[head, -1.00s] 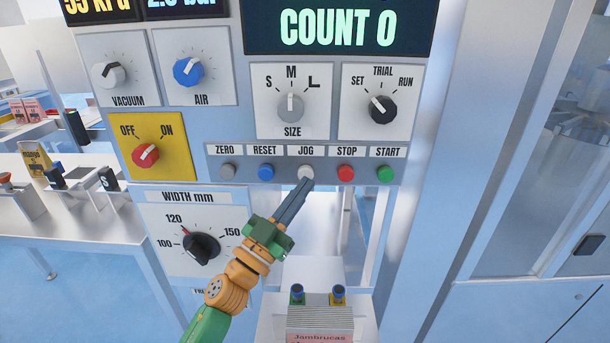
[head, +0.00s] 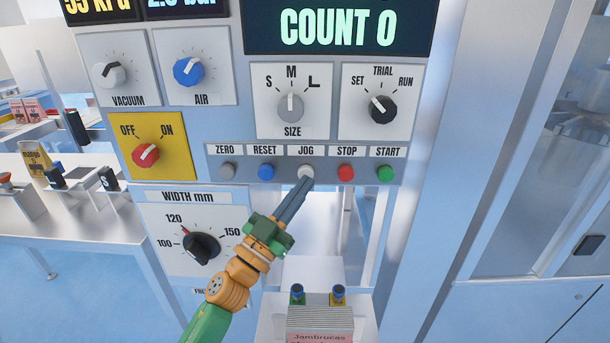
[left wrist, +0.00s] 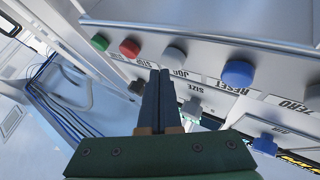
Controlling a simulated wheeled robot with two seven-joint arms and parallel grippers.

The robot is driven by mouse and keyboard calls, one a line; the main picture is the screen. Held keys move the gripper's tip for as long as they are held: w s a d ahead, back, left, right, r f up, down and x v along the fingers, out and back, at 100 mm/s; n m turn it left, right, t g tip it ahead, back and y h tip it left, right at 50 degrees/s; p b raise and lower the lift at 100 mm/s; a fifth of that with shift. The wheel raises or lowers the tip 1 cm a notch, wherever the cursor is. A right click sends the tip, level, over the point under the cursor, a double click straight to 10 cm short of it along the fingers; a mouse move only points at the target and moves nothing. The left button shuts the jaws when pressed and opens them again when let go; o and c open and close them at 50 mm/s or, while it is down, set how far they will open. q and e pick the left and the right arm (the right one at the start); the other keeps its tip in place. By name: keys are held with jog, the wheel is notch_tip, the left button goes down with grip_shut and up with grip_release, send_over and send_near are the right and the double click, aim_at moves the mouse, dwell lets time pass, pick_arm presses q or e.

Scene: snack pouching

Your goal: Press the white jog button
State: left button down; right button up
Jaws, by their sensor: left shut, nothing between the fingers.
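The white jog button (head: 306,172) sits under the JOG label, in the middle of the button row. It also shows in the left wrist view (left wrist: 174,55). My left gripper (head: 307,182) is shut with nothing between its fingers. Its fingertips are at the lower edge of the jog button in the head view. In the left wrist view the fingertips (left wrist: 159,74) lie just below the button in the picture. I cannot tell whether they touch it. My right gripper is not in view.
The blue RESET button (head: 266,172) and red STOP button (head: 346,173) flank the jog button closely. The grey ZERO (head: 228,171) and green START (head: 385,174) buttons end the row. The SIZE knob (head: 291,108) is above, and the WIDTH knob (head: 202,248) is lower left.

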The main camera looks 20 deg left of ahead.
pick_arm(q)
jog(key=shift+w+a, duration=0.1)
jog(key=shift+w, duration=0.15)
jog(key=shift+w, duration=0.2)
dwell(0.5)
jog(key=shift+s, duration=0.65)
jog(key=s+d+p, duration=0.2)
jog(key=s, duration=0.3)
jog(key=shift+s+p, duration=0.3)
jog(key=shift+s, duration=0.1)
